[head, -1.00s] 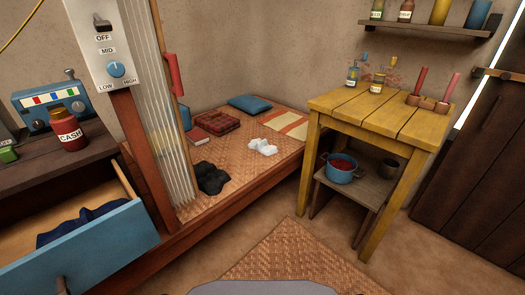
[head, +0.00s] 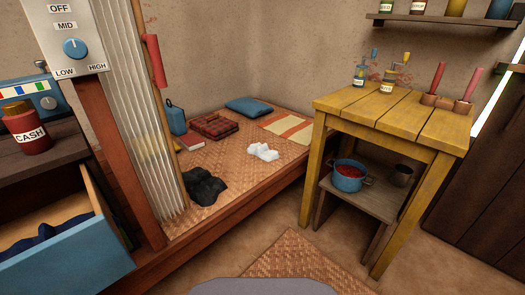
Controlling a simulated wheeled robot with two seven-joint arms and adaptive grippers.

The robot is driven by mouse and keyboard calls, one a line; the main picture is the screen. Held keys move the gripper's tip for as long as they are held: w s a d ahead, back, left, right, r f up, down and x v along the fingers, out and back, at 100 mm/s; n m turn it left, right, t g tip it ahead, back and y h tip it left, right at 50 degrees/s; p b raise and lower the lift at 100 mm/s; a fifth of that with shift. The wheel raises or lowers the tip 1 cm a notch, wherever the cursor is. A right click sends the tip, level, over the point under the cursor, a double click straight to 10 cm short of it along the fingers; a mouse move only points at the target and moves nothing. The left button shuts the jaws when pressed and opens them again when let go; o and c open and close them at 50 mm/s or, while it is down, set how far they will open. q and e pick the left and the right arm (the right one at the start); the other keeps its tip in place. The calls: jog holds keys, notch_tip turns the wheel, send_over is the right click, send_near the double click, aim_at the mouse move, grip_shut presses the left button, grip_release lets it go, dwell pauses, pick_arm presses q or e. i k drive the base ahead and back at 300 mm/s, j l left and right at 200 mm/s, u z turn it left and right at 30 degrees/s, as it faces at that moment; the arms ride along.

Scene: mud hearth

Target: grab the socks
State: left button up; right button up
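A pair of white socks (head: 263,152) lies bunched on the woven mat of the low bed platform (head: 228,167), near its middle. A dark, crumpled black cloth item (head: 204,188) lies near the platform's front edge, beside the folding screen; it may also be socks, but I cannot tell. Dark blue cloth (head: 45,232) lies in the open blue drawer at the left. Neither of my grippers shows in the head view.
A yellow wooden table (head: 395,115) with bottles and red candles stands right of the bed, a blue pot (head: 348,175) on its lower shelf. A ribbed folding screen (head: 140,110) and open drawer (head: 70,258) bound the left. A woven floor mat (head: 290,265) lies in front.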

aim_at(261, 151)
jog(key=i, duration=0.2)
jog(key=i+l+z, duration=0.25)
jog(key=i+l, duration=0.35)
jog(key=i, duration=0.1)
